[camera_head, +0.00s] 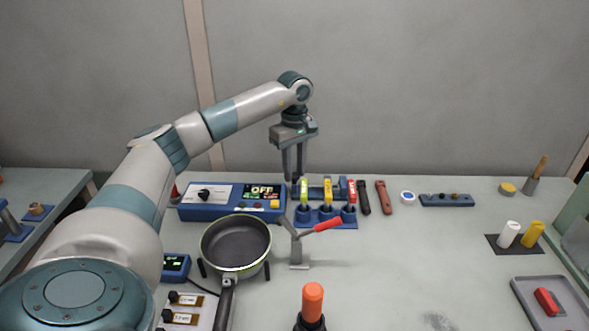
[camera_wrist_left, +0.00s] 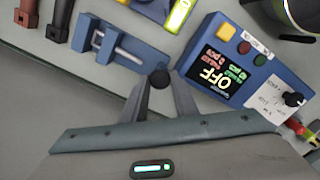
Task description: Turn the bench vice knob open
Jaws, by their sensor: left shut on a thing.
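The blue bench vice (camera_wrist_left: 122,46) lies on the bench in the left wrist view, with a metal screw along its middle. Its round black knob (camera_wrist_left: 160,78) sits at the screw's end. My left gripper (camera_wrist_left: 160,84) is shut on the knob, with one finger on each side. In the head view my left gripper (camera_head: 295,183) points straight down at the left end of the vice (camera_head: 342,184), which is partly hidden behind upright coloured handles. My right gripper shows in neither view.
A blue control box (camera_head: 233,212) reading OFF stands close left of the gripper. A blue rack (camera_head: 340,222) of coloured handles stands in front of the vice. A pan (camera_head: 237,244) and a red-handled lever (camera_head: 327,224) are nearer.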

